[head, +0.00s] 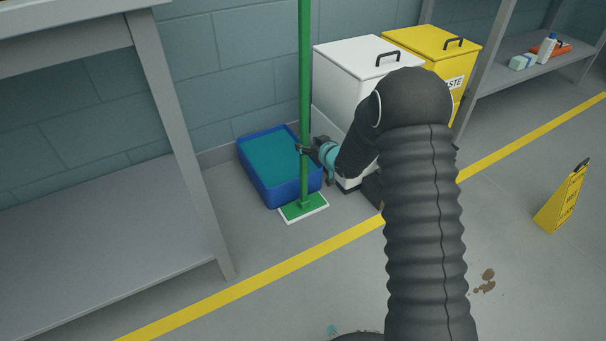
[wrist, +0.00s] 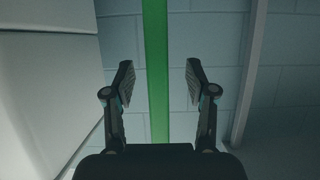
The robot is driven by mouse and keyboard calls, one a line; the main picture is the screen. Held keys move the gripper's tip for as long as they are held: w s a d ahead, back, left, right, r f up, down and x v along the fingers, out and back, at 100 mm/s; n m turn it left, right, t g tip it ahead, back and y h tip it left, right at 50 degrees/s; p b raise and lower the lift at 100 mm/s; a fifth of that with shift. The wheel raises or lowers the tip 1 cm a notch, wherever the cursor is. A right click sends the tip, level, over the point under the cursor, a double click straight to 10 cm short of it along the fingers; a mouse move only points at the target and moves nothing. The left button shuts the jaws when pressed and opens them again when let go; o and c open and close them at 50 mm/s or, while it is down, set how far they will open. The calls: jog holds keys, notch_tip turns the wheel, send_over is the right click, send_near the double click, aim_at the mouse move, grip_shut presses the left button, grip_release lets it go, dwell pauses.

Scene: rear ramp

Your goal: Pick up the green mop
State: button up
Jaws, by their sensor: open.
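The green mop (head: 305,95) stands upright, its flat green and white head (head: 303,208) on the floor in front of a blue tub (head: 262,193). My gripper (head: 302,149) is at the lower part of the mop's pole in the head view. In the wrist view the pole (wrist: 156,70) runs vertically between the two spread fingers of my gripper (wrist: 158,84). Gaps show on both sides of the pole, so neither finger appears to touch it. The wrist view does not show the mop's head.
A white bin (head: 350,75) and a yellow waste bin (head: 430,45) stand right of the mop, close to my arm. A grey shelf (head: 155,95) is at the left. A yellow wet-floor sign (head: 563,200) and a brown spill (head: 485,281) are at the right.

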aim_at(305, 142)
jog(key=x, duration=0.4)
jog(key=shift+w+f, duration=0.15)
jog(key=shift+d, duration=0.1)
grip_shut()
jog(key=shift+r, duration=0.2)
